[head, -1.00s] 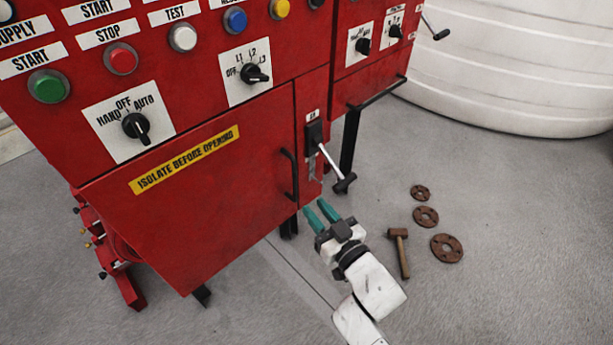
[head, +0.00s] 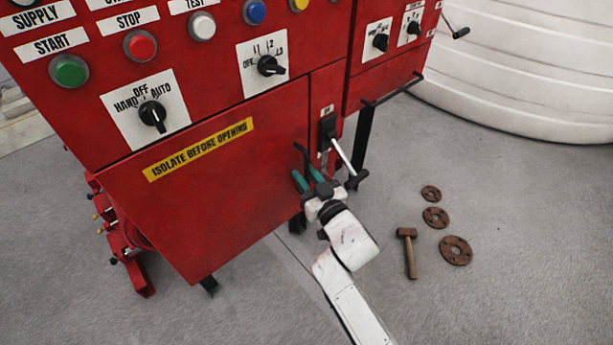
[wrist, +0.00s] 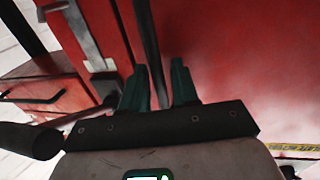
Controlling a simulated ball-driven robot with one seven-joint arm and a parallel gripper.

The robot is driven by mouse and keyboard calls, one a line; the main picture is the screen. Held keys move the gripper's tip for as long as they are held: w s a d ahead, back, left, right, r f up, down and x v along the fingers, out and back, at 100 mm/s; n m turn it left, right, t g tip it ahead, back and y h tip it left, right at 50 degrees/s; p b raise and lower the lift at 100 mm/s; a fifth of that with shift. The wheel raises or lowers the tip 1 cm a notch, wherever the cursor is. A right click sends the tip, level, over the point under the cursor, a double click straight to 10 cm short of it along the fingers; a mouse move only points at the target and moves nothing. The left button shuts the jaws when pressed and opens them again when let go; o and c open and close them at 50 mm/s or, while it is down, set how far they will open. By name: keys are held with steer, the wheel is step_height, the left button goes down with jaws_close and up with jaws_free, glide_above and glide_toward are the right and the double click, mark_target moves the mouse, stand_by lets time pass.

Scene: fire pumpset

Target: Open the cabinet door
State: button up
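The red cabinet door (head: 215,205) is shut. It carries a yellow "ISOLATE BEFORE OPENING" label (head: 198,150). Its black vertical bar handle (head: 302,152) is at the door's right edge, its lower part hidden by my gripper. My gripper (head: 306,175), with two green fingers, is open at the handle. In the wrist view the handle (wrist: 149,45) runs down between the fingertips (wrist: 158,72), with gaps beside it. I cannot tell whether a finger touches it. The red door face (wrist: 235,55) fills the right of that view.
A lever with a black grip (head: 345,158) sticks out just right of my gripper; its grip also shows close in the wrist view (wrist: 32,140). A hammer (head: 409,253) and rusty flanges (head: 455,250) lie on the floor at right. The floor before the door is clear.

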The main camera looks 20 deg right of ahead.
steer(key=shift+c, duration=0.3)
jaws_close()
steer(key=shift+s, duration=0.15)
